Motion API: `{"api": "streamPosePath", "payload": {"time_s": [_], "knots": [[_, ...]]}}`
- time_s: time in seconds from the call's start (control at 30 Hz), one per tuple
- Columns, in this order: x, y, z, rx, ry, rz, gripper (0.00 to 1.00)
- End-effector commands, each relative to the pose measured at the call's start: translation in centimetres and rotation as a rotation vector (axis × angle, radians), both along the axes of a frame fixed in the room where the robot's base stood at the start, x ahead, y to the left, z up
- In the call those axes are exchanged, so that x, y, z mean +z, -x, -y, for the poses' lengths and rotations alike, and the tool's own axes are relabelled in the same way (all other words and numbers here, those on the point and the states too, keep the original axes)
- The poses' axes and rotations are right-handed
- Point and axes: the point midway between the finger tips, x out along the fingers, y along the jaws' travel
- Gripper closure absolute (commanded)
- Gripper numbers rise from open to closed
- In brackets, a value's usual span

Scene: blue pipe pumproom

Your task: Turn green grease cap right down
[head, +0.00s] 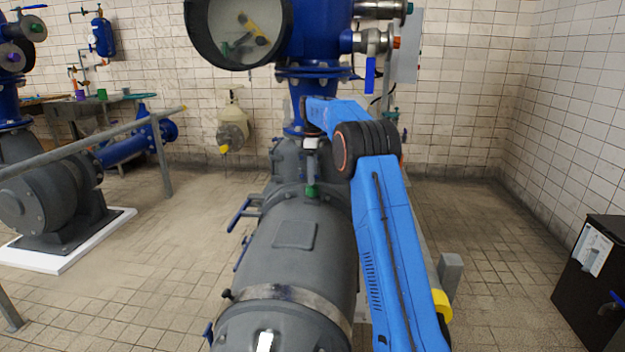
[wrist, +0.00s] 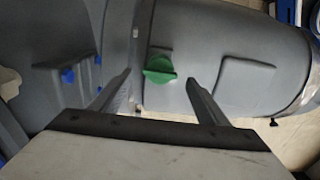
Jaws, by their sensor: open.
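The green grease cap (wrist: 160,68) sits on the grey pump casing in the wrist view, between and beyond my fingertips. It also shows in the head view (head: 311,191) as a small green knob on top of the casing, just below the end of my arm. My gripper (wrist: 158,80) is open, with one finger on each side of the cap and a gap on both sides. No touch between finger and cap is visible.
The large grey pump casing (head: 299,240) fills the middle, with a blue pipe and round gauge (head: 240,30) above it. A rectangular raised plate (wrist: 243,82) lies right of the cap in the wrist view. A railing (head: 90,143) runs at left. A dark cabinet (head: 592,285) stands at right.

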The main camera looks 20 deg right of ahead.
Motion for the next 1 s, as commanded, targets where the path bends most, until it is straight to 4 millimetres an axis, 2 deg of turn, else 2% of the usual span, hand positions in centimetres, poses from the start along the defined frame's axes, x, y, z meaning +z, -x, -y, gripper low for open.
{"api": "streamPosePath", "payload": {"time_s": [0.2, 0.57, 0.6, 0.77, 1.0], "knots": [[-2.2, 0.0, 0.0, 0.000, 0.000, 0.000, 0.31], [-2.7, 0.0, 0.0, 0.000, 0.000, 0.000, 0.31], [-2.7, 0.0, 0.0, 0.000, 0.000, 0.000, 0.34], [-2.7, 0.0, 0.0, 0.000, 0.000, 0.000, 0.72], [-2.7, 0.0, 0.0, -0.009, 0.000, 0.000, 0.72]]}}
